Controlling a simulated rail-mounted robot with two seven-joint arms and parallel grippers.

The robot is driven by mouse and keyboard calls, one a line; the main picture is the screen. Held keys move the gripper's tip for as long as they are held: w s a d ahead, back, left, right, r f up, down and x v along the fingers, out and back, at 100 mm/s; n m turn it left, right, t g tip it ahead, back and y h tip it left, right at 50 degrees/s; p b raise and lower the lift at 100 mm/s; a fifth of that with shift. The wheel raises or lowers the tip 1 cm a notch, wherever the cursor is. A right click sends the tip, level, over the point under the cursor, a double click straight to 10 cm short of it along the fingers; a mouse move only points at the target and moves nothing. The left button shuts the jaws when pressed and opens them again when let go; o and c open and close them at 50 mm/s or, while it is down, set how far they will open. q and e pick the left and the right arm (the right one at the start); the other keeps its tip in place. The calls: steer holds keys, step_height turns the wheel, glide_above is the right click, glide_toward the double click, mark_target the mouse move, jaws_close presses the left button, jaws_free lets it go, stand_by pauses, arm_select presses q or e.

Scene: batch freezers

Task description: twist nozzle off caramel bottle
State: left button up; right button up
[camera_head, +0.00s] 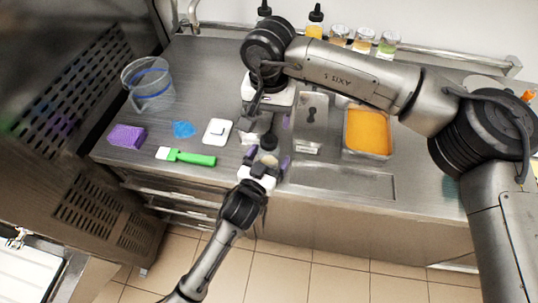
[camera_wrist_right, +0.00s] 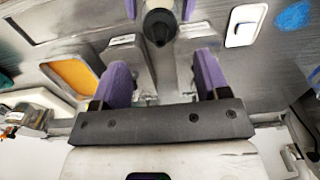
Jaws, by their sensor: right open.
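A bottle with a black conical nozzle (camera_wrist_right: 158,27) shows almost end-on in the right wrist view. In the head view its dark top (camera_head: 268,142) is partly covered by the grippers, and I cannot read what it contains. My left gripper (camera_head: 267,161) has its purple fingers on either side of this bottle at the counter's front; whether they touch it is unclear. My right gripper (camera_wrist_right: 164,78) is open and empty, its purple fingers apart. It is above and behind the left one in the head view, with the nozzle beyond its fingertips.
Left on the counter are a clear jug (camera_head: 150,88), a purple sponge (camera_head: 127,136), a blue cloth (camera_head: 184,129), a green-handled scraper (camera_head: 190,157) and a white scale (camera_head: 217,131). An orange-filled pan (camera_head: 367,133) is on the right. Bottles and jars line the back.

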mark_target(269, 132)
arm_select(q)
steer(key=c, duration=1.3)
jaws_close()
arm_select(e)
steer(key=m, duration=0.9)
steer(key=shift+m, duration=0.4)
steer(key=m, duration=0.7)
steer(key=shift+m, duration=0.4)
steer(key=m, duration=0.5)
steer(key=shift+m, duration=0.4)
steer(key=m, duration=0.5)
steer(key=shift+m, duration=0.4)
steer(key=m, duration=1)
steer(key=shift+m, duration=0.3)
steer(key=shift+f+m, duration=0.3)
steer(key=shift+f, duration=3.7)
